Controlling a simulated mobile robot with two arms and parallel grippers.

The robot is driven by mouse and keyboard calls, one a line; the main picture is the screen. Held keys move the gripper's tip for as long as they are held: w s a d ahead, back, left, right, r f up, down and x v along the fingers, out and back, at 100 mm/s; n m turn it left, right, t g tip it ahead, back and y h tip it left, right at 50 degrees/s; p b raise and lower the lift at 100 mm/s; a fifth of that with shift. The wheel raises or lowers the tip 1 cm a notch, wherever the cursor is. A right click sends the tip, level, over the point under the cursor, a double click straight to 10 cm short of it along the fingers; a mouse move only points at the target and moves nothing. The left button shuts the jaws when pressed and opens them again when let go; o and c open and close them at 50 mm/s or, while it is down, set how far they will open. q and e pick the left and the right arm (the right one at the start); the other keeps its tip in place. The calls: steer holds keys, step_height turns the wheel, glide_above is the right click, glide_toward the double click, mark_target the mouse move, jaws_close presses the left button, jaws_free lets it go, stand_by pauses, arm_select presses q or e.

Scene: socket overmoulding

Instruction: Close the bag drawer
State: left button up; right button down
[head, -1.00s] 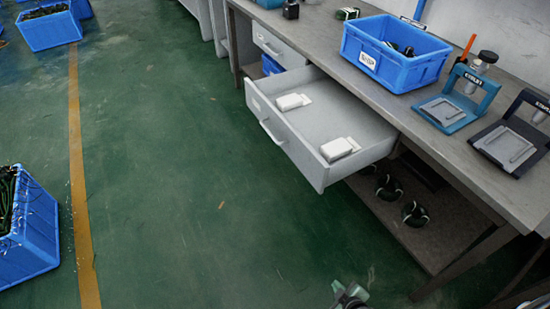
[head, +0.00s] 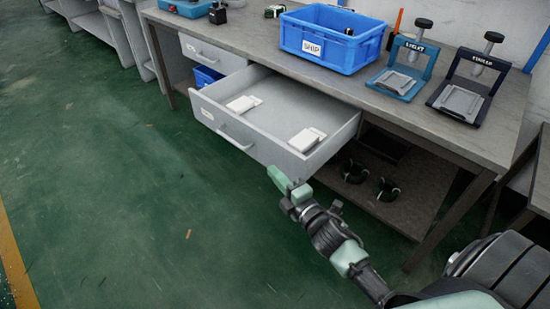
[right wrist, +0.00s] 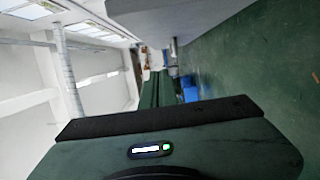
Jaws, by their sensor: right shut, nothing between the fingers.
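The grey bag drawer (head: 262,142) stands pulled out from under the workbench in the head view. Two small stacks of white bags lie in it, one at the left (head: 243,104) and one at the right (head: 306,139). Its front has a bar handle (head: 236,137). My right gripper (head: 282,181) is shut and empty, just in front of the drawer's near right corner; I cannot tell if it touches. In the right wrist view, a grey surface (right wrist: 205,17) fills the top, close by. My left gripper is not in view.
On the workbench (head: 425,122) stand a blue SHIP bin (head: 325,45), a blue press (head: 402,75) and a dark press (head: 470,85). A shut drawer (head: 213,52) sits farther left. Dark coils (head: 386,190) lie on the lower shelf. The green floor (head: 110,200) before the drawer is clear.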

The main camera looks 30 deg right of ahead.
mark_target(276, 157)
steer(key=w, duration=0.2)
steer(key=w+d, duration=0.2)
steer(key=w, duration=0.1)
steer(key=shift+w+d, duration=0.2)
steer(key=shift+w, duration=0.1)
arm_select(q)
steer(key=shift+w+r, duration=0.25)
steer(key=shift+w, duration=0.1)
arm_select(e)
steer(key=shift+w+d, duration=0.15)
steer(key=shift+d, duration=0.25)
steer(key=shift+d, duration=0.1)
